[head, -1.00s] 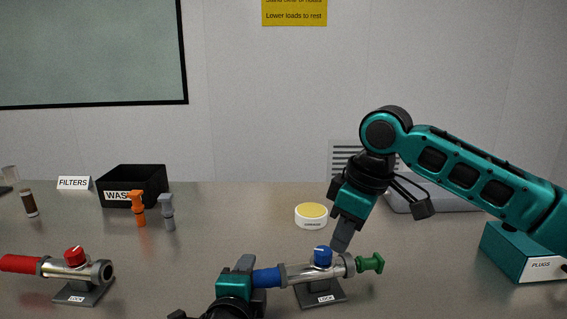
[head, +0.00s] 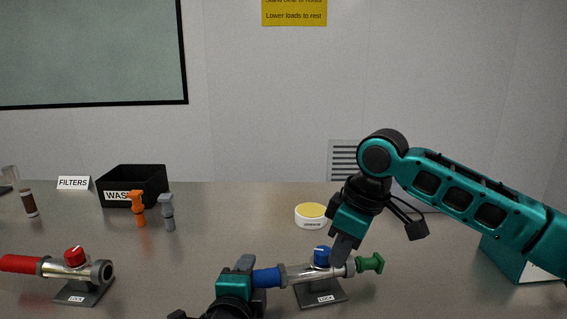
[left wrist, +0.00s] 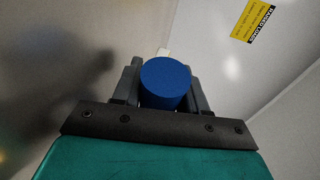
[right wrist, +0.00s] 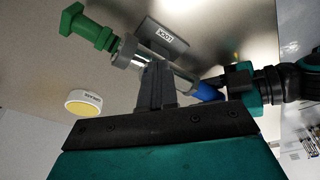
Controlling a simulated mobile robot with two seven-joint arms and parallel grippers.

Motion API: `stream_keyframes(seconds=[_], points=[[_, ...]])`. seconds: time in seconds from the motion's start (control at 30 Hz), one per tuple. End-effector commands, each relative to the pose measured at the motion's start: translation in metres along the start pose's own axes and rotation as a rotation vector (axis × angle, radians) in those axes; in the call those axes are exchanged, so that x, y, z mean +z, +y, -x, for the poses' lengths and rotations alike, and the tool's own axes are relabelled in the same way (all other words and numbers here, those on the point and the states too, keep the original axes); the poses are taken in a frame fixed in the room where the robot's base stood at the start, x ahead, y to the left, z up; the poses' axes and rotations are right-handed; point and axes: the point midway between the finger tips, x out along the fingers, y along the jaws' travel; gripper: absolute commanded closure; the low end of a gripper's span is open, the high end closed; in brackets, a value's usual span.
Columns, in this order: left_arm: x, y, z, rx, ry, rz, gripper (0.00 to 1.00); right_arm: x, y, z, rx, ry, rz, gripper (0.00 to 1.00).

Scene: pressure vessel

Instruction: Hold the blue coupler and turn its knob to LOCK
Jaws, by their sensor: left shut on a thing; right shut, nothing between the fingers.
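The blue coupler is a metal tube (head: 297,274) with a blue handle (head: 265,278) at its left end, on a dark stand with a LOCK label (head: 326,298). Its blue knob (head: 321,256) stands on top. My left gripper (head: 248,272) is shut on the blue handle, whose round end (left wrist: 166,82) shows in the left wrist view. My right gripper (head: 340,258) is shut and empty, its fingertips low at the knob's right side; I cannot tell whether they touch. In the right wrist view its closed fingers (right wrist: 154,85) hide the knob.
A green plug (head: 370,263) is in the coupler's right end. A red-handled coupler (head: 65,267) stands at left. Behind are a black waste bin (head: 135,180), orange (head: 138,205) and grey (head: 168,210) pieces, and a white tub (head: 311,217). A teal box (head: 510,259) is at right.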

Motion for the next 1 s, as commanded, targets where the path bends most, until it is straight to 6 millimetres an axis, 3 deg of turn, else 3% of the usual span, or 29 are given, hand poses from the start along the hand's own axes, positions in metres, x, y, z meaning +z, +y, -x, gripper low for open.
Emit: stream_keyframes(seconds=[1.0], points=[[-0.001,0.003,0.0,0.006,0.002,-0.006,1.0,-0.001,0.021,0.0,0.001,0.005,0.0,1.0]])
